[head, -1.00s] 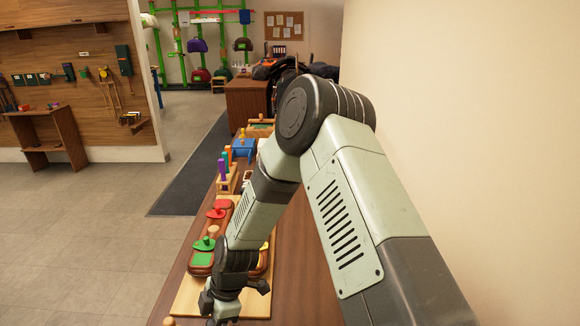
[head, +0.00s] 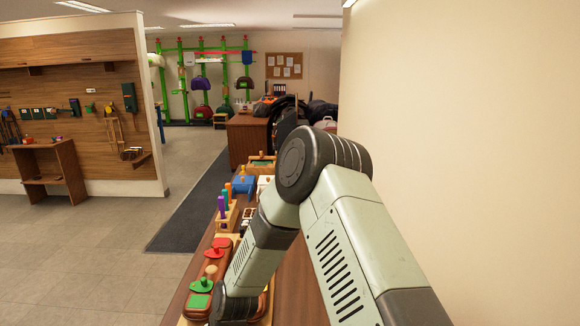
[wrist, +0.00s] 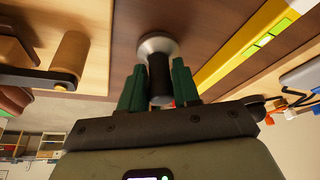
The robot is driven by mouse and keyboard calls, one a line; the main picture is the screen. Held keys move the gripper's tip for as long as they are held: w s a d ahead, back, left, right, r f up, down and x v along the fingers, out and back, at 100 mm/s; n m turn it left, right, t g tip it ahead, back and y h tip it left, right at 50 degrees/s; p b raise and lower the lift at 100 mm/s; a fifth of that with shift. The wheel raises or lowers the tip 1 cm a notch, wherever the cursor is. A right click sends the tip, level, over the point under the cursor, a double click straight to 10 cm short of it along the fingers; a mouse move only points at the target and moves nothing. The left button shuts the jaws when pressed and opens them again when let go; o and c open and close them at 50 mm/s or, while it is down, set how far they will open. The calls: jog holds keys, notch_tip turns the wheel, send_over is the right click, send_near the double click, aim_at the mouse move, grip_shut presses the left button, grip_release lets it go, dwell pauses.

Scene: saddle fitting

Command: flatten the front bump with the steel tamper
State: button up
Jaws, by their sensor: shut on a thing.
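In the wrist view my gripper (wrist: 158,88) is shut, its green fingers on either side of the black handle of the steel tamper (wrist: 157,45). The tamper's round steel head points away from the gripper, over the brown bench top. In the head view the brown saddle piece (head: 222,262) lies on a pale board, with red (head: 217,248) and green (head: 200,287) parts on it. My forearm covers much of its right side. My gripper is below the lower edge of the head view. I cannot make out the front bump.
A yellow bar with green windows (wrist: 235,58) lies right of the tamper in the wrist view. A wooden peg (wrist: 69,57) stands at the left on a pale board. Farther along the bench (head: 293,290) are a rack of coloured-handled tools (head: 226,208) and a blue block (head: 243,186).

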jog(key=shift+c, duration=0.7)
jog(key=shift+r, duration=0.15)
jog(key=shift+r, duration=2.4)
